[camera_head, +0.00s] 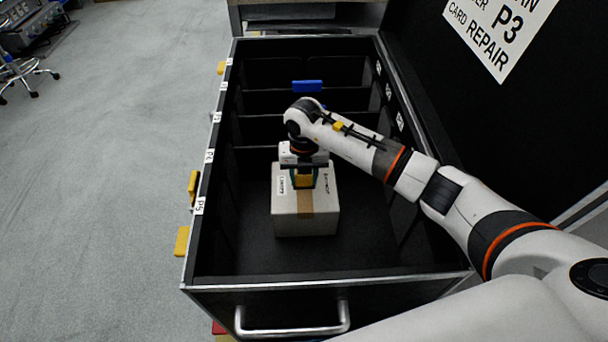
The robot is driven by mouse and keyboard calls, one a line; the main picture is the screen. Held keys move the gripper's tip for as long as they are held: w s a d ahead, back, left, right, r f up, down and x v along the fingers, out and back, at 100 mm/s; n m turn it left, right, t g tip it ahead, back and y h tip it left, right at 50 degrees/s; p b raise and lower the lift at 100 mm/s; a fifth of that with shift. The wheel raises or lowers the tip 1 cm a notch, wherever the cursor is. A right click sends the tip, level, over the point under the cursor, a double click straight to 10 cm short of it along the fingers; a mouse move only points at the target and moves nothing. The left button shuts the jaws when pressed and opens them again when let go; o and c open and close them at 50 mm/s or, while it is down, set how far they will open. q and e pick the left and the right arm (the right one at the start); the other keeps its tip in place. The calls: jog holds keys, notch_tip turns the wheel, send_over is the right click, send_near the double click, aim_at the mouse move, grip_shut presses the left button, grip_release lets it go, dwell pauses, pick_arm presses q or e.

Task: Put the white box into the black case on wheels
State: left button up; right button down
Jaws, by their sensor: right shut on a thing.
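The white box (320,223) with a brown tape strip is inside the outline of the black case (265,290), in its front compartment. My right gripper (304,182) points down onto the top of the box and is shut on it. Whether the box rests on the case floor or hangs just above it I cannot tell. The case is open, with dark dividers across its back half and its lid up at the right. Its wheels are hidden. My left gripper is not in view.
A blue piece (307,86) sits on a divider behind the box. Yellow latches (182,240) line the case's left side, and a metal handle (292,331) is on its front. Grey floor lies open at the left, with a stool (22,70) far back.

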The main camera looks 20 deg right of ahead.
jog(key=c, duration=0.8)
grip_release()
jog(key=shift+f, duration=0.1)
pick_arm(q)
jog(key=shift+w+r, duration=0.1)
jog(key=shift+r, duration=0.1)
pick_arm(e)
jog(key=shift+r, duration=0.5)
pick_arm(q)
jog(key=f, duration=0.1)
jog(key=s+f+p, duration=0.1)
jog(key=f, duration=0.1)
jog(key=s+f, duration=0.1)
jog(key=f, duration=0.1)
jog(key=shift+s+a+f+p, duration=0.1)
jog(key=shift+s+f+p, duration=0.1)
jog(key=shift+p, duration=0.1)
pick_arm(e)
notch_tip(320, 180, up, 11)
jog(key=shift+r, duration=0.15)
jog(key=shift+r, duration=0.1)
